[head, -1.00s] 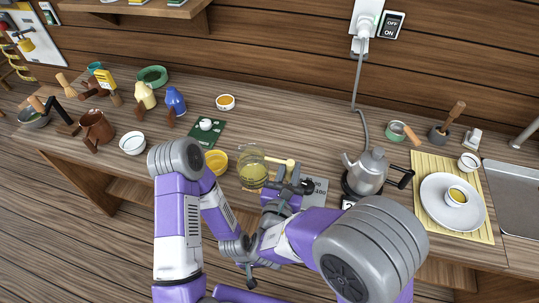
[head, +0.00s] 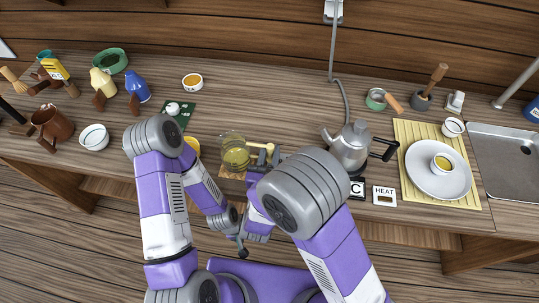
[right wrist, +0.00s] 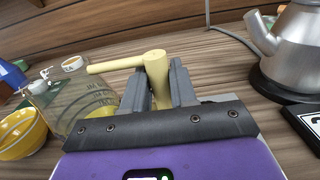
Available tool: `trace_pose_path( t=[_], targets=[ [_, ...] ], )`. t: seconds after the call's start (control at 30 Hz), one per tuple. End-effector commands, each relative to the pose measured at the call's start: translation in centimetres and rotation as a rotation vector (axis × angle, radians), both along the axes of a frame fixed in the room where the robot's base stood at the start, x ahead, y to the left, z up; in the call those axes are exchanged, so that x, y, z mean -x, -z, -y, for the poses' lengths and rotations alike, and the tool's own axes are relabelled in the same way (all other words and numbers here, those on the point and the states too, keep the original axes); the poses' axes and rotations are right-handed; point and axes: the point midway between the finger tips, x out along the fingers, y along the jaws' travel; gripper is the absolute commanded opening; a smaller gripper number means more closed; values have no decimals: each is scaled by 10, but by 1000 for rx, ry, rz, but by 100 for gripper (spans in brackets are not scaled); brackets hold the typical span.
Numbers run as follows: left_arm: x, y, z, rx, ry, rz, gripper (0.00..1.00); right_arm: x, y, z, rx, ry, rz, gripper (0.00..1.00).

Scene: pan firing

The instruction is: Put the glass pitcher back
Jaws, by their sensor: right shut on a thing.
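The glass pitcher (head: 235,157) holds yellowish liquid and stands near the front of the counter. Its pale yellow handle points right. My right gripper (head: 266,157) is shut on the upright grip of that handle. In the right wrist view the handle (right wrist: 122,64) runs from the pitcher (right wrist: 80,103) to the grip between my fingers (right wrist: 158,92). I cannot tell whether the pitcher's base is clear of the surface. My left gripper (head: 243,250) hangs low in front of the counter, and its fingers are too small and dark to read.
A yellow bowl (right wrist: 22,135) is close left of the pitcher, partly hidden by my left arm in the head view. A brown mat (head: 229,175) shows below the pitcher. A metal kettle (head: 350,148) stands to the right.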

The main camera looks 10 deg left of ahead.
Motion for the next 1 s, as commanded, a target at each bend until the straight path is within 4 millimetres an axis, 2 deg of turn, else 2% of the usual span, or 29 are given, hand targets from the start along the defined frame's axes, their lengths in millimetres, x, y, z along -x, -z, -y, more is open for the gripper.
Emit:
trace_pose_path(
  t=[0.03,0.4,0.43,0.6,1.0],
  targets=[
    [0,3,0,0,0,0,100,0,6,0,0,0,1,0],
    [0,7,0,0,0,0,100,0,9,0,-3,-1,2,0],
    [0,6,0,0,0,0,100,0,9,0,0,-1,0,30],
    [0,5,0,0,0,0,100,0,8,0,0,-1,0,53],
    [0,1,0,0,0,0,100,3,4,-1,0,-3,0,53]
  ],
)
